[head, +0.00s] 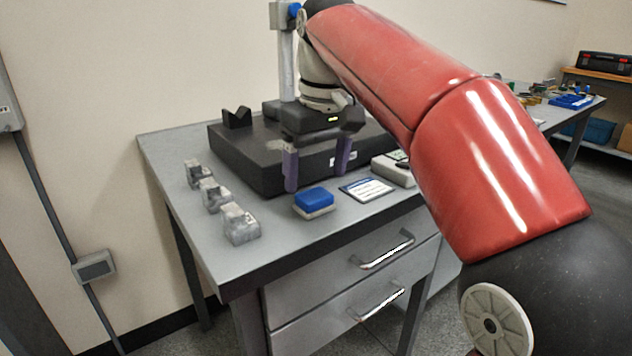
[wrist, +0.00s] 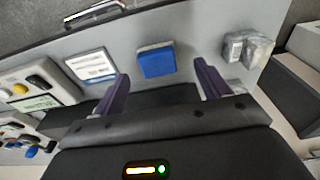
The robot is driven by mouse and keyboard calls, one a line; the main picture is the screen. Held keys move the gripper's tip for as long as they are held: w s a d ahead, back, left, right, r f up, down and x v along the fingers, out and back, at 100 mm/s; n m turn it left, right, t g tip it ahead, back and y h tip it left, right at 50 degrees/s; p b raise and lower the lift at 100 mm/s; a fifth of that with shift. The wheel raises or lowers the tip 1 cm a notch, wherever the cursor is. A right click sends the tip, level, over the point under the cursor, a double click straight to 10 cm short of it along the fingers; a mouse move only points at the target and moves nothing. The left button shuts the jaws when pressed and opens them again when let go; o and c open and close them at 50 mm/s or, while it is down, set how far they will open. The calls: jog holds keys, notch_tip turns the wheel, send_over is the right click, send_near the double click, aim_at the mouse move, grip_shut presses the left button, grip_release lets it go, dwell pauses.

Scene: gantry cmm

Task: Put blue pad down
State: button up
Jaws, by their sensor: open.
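The blue pad (head: 314,197) sits on a pale base on the grey tabletop, in front of the black slab. In the wrist view the blue pad (wrist: 156,61) lies beyond my fingertips, between their lines and apart from both. My gripper (head: 318,172) is open and empty, its two purple fingers spread wide above the table behind the pad. In the wrist view my gripper (wrist: 161,82) shows both fingers with nothing between them.
Several grey metal blocks (head: 240,224) stand along the table's left side. A white-and-blue card (head: 367,190) lies right of the pad, with a handheld device (head: 394,168) beyond it. The black slab (head: 250,160) fills the back. Bare tabletop lies around the pad.

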jog(key=shift+s+d+r, duration=0.1)
jog(key=shift+s+r, duration=0.1)
jog(key=shift+r, duration=1.15)
jog(key=s+d+f+m+t, duration=0.1)
jog(key=s+d+f+m, duration=0.1)
jog(key=s+d+f, duration=0.2)
jog(key=s+d+f+m+t, duration=0.2)
jog(key=s+d+f, duration=0.2)
jog(key=s+f, duration=0.4)
jog(key=s+d+f+m+t, duration=0.1)
jog(key=s+d+f, duration=0.4)
jog(key=f, duration=0.5)
jog(key=shift+s+f+m+h, duration=0.3)
jog(key=shift+s+m+h, duration=0.1)
jog(key=shift+s+m, duration=0.45)
jog(key=shift+w+d, duration=0.1)
